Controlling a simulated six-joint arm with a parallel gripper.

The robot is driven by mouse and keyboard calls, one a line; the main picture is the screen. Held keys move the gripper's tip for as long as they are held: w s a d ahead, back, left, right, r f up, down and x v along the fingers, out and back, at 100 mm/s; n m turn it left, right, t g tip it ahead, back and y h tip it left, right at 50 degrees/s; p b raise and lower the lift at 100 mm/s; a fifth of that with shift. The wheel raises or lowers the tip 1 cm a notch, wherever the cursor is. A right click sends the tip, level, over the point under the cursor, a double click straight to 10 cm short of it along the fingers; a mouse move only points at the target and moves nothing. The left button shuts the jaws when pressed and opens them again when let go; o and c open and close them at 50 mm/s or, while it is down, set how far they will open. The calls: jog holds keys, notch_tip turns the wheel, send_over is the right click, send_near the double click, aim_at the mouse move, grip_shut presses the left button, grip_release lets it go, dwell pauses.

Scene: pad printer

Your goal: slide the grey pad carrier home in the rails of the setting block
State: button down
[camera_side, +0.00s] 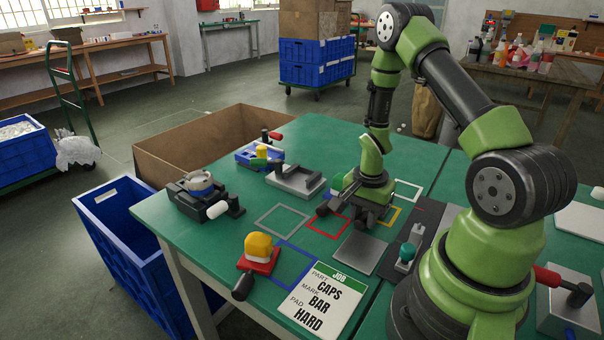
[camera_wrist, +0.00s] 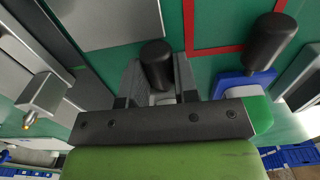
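My gripper (camera_side: 370,218) is low over the table, near the yellow outline. In the wrist view its two fingers (camera_wrist: 160,88) stand either side of a dark handle (camera_wrist: 156,62) with light grey material below, apparently the grey pad carrier. Its body is mostly hidden by my gripper, and I cannot tell whether the fingers press on it. A blue carrier (camera_wrist: 232,84) with a green pad (camera_wrist: 258,110) and dark handle stands close beside my gripper. A grey block with raised sides (camera_side: 296,179), apparently the setting block, lies farther back to the left in the side view.
A red carrier with a yellow pad (camera_side: 259,250) stands at the front, by the job card (camera_side: 323,299).

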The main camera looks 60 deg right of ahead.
jog(key=shift+r, duration=3)
notch_tip(320, 180, up, 5)
jog(key=w+a, duration=0.3)
jog(key=w, duration=0.8)
jog(key=w+a, duration=0.8)
jog(key=w, duration=0.1)
jog(key=shift+h, duration=0.3)
jog(key=shift+f, duration=2.4)
jog(key=shift+f, duration=2.5)
jog(key=shift+d, duration=1.2)
